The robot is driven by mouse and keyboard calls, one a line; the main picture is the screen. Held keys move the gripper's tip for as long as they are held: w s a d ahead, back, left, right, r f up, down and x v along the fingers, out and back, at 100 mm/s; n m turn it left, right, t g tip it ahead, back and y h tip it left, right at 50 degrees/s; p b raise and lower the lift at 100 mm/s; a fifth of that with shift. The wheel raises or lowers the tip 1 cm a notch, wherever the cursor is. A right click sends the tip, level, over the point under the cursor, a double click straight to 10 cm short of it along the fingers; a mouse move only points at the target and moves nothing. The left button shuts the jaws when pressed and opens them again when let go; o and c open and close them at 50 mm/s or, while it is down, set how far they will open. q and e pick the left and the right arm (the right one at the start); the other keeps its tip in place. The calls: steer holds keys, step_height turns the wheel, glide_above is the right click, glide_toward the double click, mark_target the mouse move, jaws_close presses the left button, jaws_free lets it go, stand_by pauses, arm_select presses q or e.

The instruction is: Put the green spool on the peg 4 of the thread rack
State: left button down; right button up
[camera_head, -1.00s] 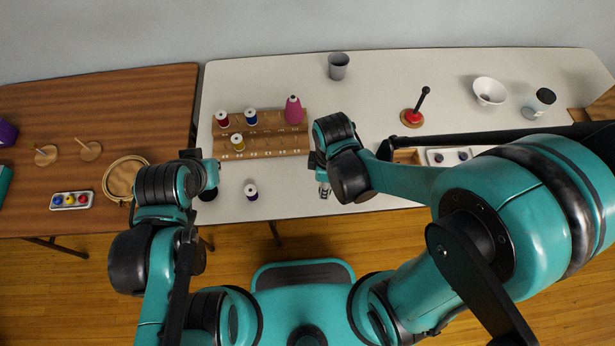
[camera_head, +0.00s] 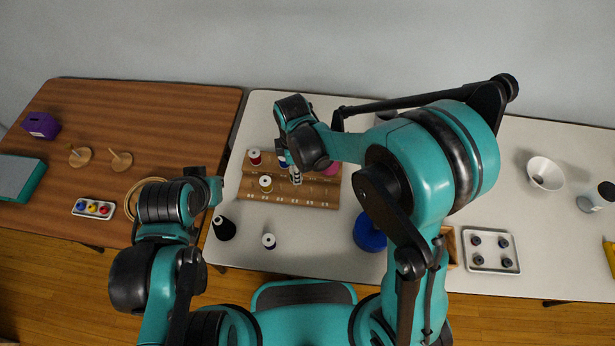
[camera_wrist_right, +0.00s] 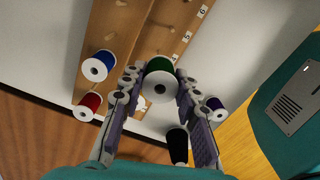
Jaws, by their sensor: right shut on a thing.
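The green spool (camera_wrist_right: 158,68) is held between the fingers of my right gripper (camera_wrist_right: 158,88), its white end facing the wrist camera. In the head view my right gripper (camera_head: 296,178) is over the wooden thread rack (camera_head: 313,203), and the green spool cannot be made out there. The rack also shows in the wrist view (camera_wrist_right: 121,27), with number labels along one edge; the spool hides part of it. I cannot tell whether the spool touches a peg. My left gripper (camera_head: 213,184) is by the rack's left, its fingers not clearly visible.
A black cone (camera_head: 223,228) and a purple spool (camera_head: 269,241) stand in front. A blue round thing (camera_head: 369,233) is to the right.

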steer(key=shift+w+a+f, duration=0.15)
steer(key=shift+a+f, duration=0.05)
steer(key=shift+f+b, duration=1.5)
steer(key=shift+f, duration=0.45)
steer(key=shift+f+b, duration=0.2)
steer(key=shift+b, duration=0.15)
steer(key=shift+f+b, duration=1.3)
steer(key=shift+f, duration=0.2)
steer(key=shift+f, duration=0.15)
